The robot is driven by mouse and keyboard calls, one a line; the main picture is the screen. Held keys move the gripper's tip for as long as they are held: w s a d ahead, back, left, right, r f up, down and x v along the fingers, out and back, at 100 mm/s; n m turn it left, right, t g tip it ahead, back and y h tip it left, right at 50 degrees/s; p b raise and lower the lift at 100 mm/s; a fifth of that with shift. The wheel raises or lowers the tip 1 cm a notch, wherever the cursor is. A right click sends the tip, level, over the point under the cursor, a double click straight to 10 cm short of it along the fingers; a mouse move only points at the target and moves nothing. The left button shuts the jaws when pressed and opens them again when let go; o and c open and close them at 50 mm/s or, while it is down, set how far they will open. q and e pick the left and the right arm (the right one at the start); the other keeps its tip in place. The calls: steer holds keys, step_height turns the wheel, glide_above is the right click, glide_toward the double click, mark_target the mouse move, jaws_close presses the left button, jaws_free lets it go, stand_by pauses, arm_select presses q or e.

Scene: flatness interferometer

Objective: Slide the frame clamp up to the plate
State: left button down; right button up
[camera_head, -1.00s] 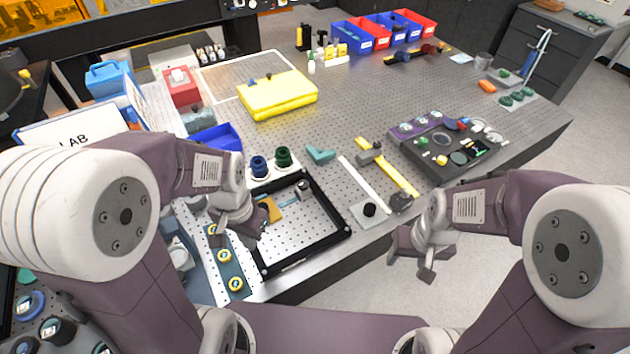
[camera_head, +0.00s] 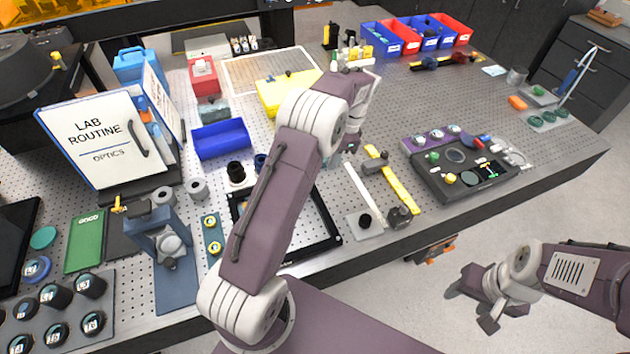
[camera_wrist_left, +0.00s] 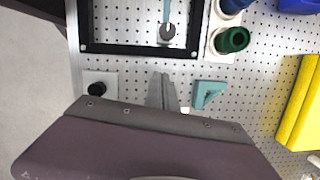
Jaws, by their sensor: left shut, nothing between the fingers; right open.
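The black rectangular frame (camera_head: 326,238) lies on the perforated table, mostly hidden behind my left arm in the head view. Its near part shows in the left wrist view (camera_wrist_left: 135,49). A grey round-headed piece (camera_wrist_left: 167,32) with a pale blue bar stands just inside one side; it looks like the frame clamp. The plate is hidden or out of view now. My left gripper (camera_head: 350,147) is shut and empty, beyond the frame; its fingers (camera_wrist_left: 162,90) are apart from the clamp in the left wrist view. My right gripper (camera_head: 498,315) is open and empty, off the table's front edge.
A teal angle piece (camera_wrist_left: 208,93) and a white pad with a black knob (camera_wrist_left: 97,89) flank my left fingers. Green (camera_wrist_left: 232,40) and dark blue round parts stand beside the frame. A yellow rail (camera_head: 400,190) and a dark tray (camera_head: 440,180) lie to the right.

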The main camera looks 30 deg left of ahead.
arm_select(q)
steer(key=x, duration=0.4)
steer(key=p+x, duration=0.1)
steer(key=x, duration=0.2)
steer(key=shift+w+d+f, duration=0.2)
steer(key=shift+d, duration=0.1)
steer(key=s+a, duration=0.1)
steer(key=s+a+p, duration=0.1)
steer(key=shift+s+a+f+p, duration=0.15)
steer(key=shift+a+f+p, duration=0.15)
steer(key=shift+a+f, duration=0.1)
steer(key=shift+s+a+f, duration=0.15)
steer(key=shift+s+a, duration=0.1)
steer(key=shift+a, duration=0.1)
